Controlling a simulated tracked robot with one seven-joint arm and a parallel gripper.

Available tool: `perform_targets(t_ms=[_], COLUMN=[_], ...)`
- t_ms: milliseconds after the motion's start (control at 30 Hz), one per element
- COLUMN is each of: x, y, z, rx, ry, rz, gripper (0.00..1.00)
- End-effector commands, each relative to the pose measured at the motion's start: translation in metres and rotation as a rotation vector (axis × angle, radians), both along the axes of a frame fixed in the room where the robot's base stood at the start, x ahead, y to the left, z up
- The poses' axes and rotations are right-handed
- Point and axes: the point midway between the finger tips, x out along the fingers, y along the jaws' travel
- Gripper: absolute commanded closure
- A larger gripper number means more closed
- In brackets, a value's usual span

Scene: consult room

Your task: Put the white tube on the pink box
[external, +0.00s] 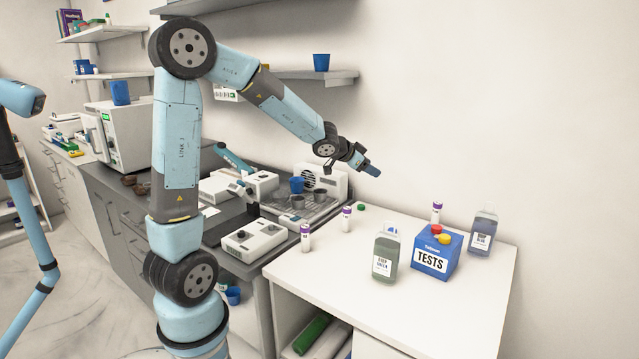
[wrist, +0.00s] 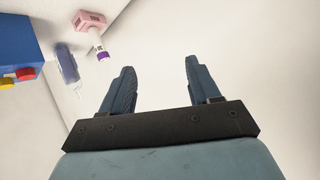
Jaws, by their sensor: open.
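My gripper (external: 353,165) is open and empty, high above the white table near the wall. Its two fingers also show apart in the wrist view (wrist: 159,64), with only bare wall between them. In the wrist view a pink box (wrist: 89,20) is at the top left. A white tube with a purple cap (wrist: 97,40) appears to stand on it, base against the box. In the external view a white tube (external: 437,213) rises behind the blue TESTS box, its lower part hidden. The pink box is not visible there. Two similar tubes (external: 306,238) (external: 346,219) stand at the table's left.
The blue TESTS box (external: 450,254) carries red and yellow caps. A green soap bottle (external: 386,252) stands left of it and a blue soap bottle (external: 483,233) right. A green cap (external: 361,207) lies near the wall. The front of the white table (external: 340,290) is clear.

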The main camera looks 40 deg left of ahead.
Motion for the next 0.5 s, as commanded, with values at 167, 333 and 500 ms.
perform_targets(t_ms=[167, 333, 500], x=[-0.042, -0.094, -0.154], y=[0.055, 0.102, 0.14], z=[0.03, 0.05, 0.061], rx=[0.075, 0.11, 0.112], ry=[0.027, 0.082, 0.163], rz=[0.178, 0.331, 0.462], gripper=[0.38, 0.38, 0.38])
